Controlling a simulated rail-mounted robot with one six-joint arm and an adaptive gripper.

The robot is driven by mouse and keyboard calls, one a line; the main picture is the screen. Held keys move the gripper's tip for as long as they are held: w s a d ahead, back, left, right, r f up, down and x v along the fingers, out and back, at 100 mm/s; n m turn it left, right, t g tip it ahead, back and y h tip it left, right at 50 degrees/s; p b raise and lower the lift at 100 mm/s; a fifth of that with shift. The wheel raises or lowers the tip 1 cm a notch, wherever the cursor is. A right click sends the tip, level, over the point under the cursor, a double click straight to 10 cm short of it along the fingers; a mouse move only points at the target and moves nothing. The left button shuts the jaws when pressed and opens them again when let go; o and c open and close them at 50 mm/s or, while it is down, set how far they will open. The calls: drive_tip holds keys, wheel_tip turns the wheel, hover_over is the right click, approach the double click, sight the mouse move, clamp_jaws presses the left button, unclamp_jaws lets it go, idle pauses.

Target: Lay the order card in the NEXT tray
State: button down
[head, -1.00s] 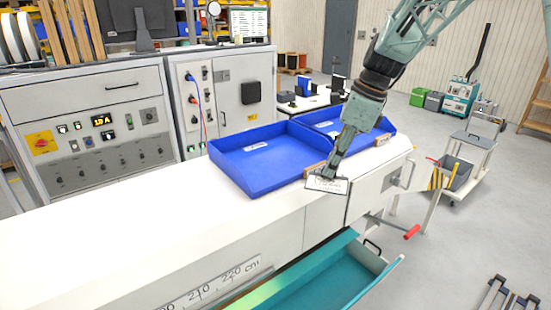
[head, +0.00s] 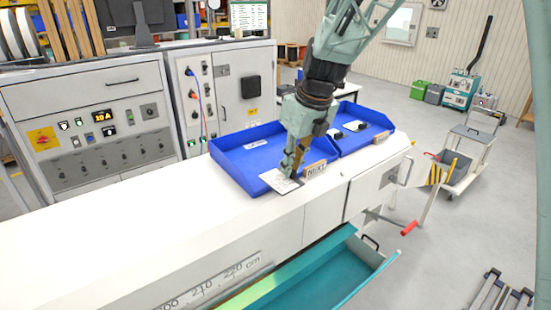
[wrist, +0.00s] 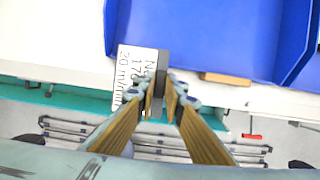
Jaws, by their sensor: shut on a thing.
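My gripper (head: 290,172) is shut on the white order card (head: 275,182), at its right part in the wrist view (wrist: 128,82). The card has dark printed text, partly hidden by the fingers. It is held at the front edge of the left blue tray (head: 232,165), overlapping that edge in both views; its height above it is hard to tell. This tray has a wooden label holder (head: 316,168) on its front that seems to read NEXT. The tray also shows in the wrist view (wrist: 200,35), with the holder (wrist: 225,79) right of the card.
A second blue tray (head: 382,122) adjoins on the right, with small dark and white items in it. The white bench top (head: 130,235) is clear to the left. A teal drawer (head: 330,270) stands open below the front. A control cabinet (head: 90,120) stands behind.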

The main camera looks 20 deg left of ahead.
drive_tip(key=shift+s+a, duration=0.1)
idle(0.5)
drive_tip(key=w+a, duration=0.1)
drive_tip(key=w, duration=0.4)
drive_tip(key=w+a+f+p, duration=0.1)
drive_tip(key=w, duration=0.4)
drive_tip(key=w+a+p, duration=0.1)
drive_tip(key=w, duration=0.4)
drive_tip(key=shift+w+a+f, duration=0.1)
drive_tip(key=shift+w+f, duration=0.15)
drive_tip(key=shift+w, duration=0.1)
drive_tip(key=shift+f, duration=0.1)
drive_tip(key=shift+f, duration=1.65)
drive_tip(key=shift+f, duration=0.15)
drive_tip(key=c, duration=2.7)
unclamp_jaws()
